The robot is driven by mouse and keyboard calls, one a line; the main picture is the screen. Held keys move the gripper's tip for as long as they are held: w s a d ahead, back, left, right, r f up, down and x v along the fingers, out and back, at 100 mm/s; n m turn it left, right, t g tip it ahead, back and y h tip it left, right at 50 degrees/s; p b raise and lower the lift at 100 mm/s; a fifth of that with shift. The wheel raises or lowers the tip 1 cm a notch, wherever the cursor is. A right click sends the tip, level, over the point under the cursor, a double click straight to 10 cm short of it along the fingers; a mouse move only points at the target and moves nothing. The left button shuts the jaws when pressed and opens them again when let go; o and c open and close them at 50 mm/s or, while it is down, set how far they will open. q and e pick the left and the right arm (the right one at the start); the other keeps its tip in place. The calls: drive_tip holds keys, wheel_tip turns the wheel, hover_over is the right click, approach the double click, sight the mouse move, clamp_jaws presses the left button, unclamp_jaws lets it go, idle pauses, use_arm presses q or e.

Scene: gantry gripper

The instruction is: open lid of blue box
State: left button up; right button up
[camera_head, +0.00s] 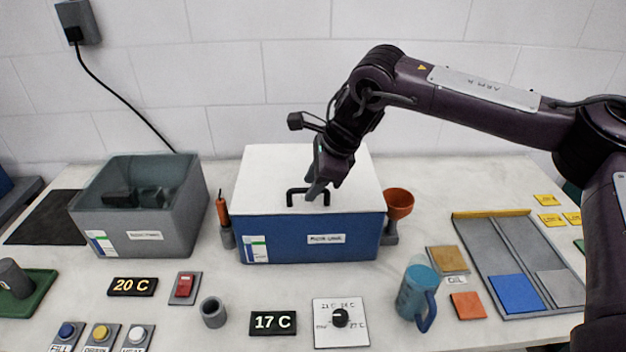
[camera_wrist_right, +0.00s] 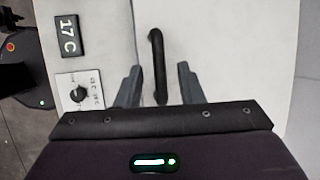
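The blue box (camera_head: 300,238) stands mid-table in the head view, with its white lid (camera_head: 262,170) lying flat and closed on top. A black bar handle (camera_head: 291,196) rises near the lid's front edge. In the right wrist view the handle (camera_wrist_right: 158,60) lies between the two spread fingers of my right gripper (camera_wrist_right: 160,85), with a gap on each side. My left gripper is not in view.
An orange-handled tool (camera_head: 222,210) and an orange funnel (camera_head: 399,202) flank the box closely. A blue mug (camera_head: 415,292), dial panel (camera_head: 341,322) and 17 C display (camera_head: 272,322) are in front.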

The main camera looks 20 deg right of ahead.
clamp_jaws()
idle(0.4)
